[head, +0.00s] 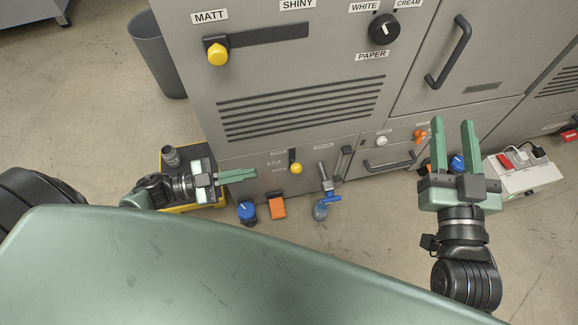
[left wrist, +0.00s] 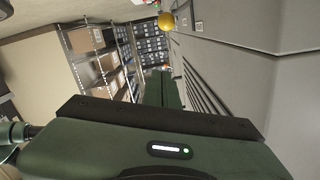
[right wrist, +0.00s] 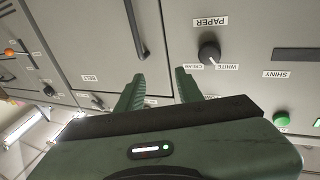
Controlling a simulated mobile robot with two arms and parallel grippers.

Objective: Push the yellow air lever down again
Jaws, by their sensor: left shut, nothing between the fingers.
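In the head view, a small yellow knob (head: 296,168) on a short black lever sits low on the grey machine front. The knob is at the lower end of the lever, beside small labels too small to read. My left gripper (head: 256,173) is shut and empty, left of this knob and apart from it, its fingers pointing right. In the left wrist view, the shut fingers (left wrist: 164,88) lie beside the machine face, and a yellow ball (left wrist: 166,20) shows above them; I cannot tell which knob it is. My right gripper (head: 453,123) is open and empty at the right.
A larger yellow knob (head: 217,54) sits at MATT on a horizontal slider. Below the panel are a blue-topped item (head: 246,211), an orange piece (head: 278,206) and a blue valve (head: 328,198). A white box (head: 525,175) stands at right, a grey bin (head: 158,55) at left.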

